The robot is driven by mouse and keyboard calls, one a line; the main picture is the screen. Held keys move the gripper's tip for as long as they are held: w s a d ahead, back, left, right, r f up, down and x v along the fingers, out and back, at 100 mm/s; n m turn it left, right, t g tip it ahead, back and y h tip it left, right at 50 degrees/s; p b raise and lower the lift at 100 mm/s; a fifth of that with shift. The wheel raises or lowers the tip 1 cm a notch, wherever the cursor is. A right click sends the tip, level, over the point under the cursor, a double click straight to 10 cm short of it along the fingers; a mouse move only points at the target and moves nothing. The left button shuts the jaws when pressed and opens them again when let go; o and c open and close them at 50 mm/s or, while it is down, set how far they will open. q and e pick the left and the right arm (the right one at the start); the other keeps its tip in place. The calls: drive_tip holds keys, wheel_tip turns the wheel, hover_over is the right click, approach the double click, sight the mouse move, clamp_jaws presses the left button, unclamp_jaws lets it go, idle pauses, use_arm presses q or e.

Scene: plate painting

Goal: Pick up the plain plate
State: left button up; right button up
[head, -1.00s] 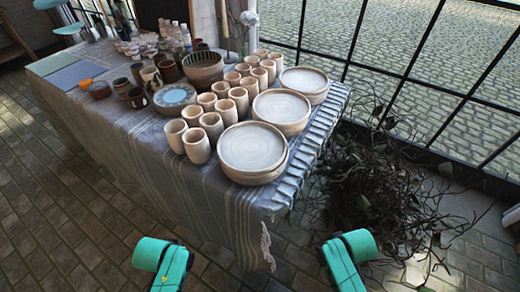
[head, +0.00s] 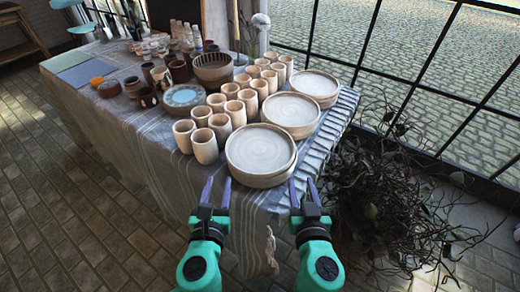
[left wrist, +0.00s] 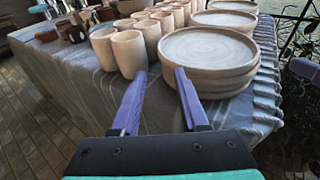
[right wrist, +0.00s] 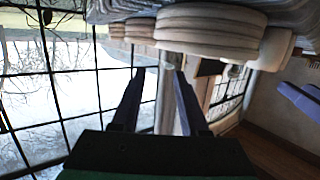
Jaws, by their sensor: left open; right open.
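Plain cream plates stand in three stacks along the right side of the table. The nearest stack of plain plates (head: 260,150) is at the front corner, and it also shows in the left wrist view (left wrist: 208,50). The right wrist view is upside down and shows stacked plates (right wrist: 212,22) near its top. My left gripper (head: 216,190) is open and empty, just in front of the nearest stack's left side. My right gripper (head: 303,188) is open and empty, in front of and right of that stack. Neither gripper touches a plate.
Several cream cups (head: 204,146) stand close to the left of the stacks. A blue-centred plate (head: 183,96), a ribbed bowl (head: 213,70) and dark pots are farther back. Tangled branches (head: 385,190) lie on the floor at right, by the barred window.

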sight(226, 152)
use_arm(q)
drive_tip(key=w+f, duration=0.1)
drive_tip(key=w, duration=0.3)
drive_tip(key=w+f, duration=0.1)
drive_tip(key=w, duration=0.4)
drive_tip(key=w+f, duration=0.1)
drive_tip(key=w, duration=0.4)
drive_tip(key=shift+w, duration=0.2)
use_arm(e)
drive_tip(key=w+f, duration=0.1)
drive_tip(key=w, duration=0.3)
drive_tip(key=w+f, duration=0.1)
drive_tip(key=w, duration=0.4)
drive_tip(key=w+f, duration=0.1)
drive_tip(key=w, duration=0.4)
drive_tip(key=shift+w, duration=0.2)
use_arm(q)
drive_tip(key=shift+c, duration=0.3)
use_arm(e)
drive_tip(key=shift+c, duration=0.3)
use_arm(q)
drive_tip(key=shift+a, duration=0.1)
clamp_jaws()
use_arm(e)
drive_tip(key=shift+d, duration=0.1)
clamp_jaws()
use_arm(q)
drive_tip(key=shift+s, duration=0.15)
use_arm(e)
drive_tip(key=shift+s, duration=0.15)
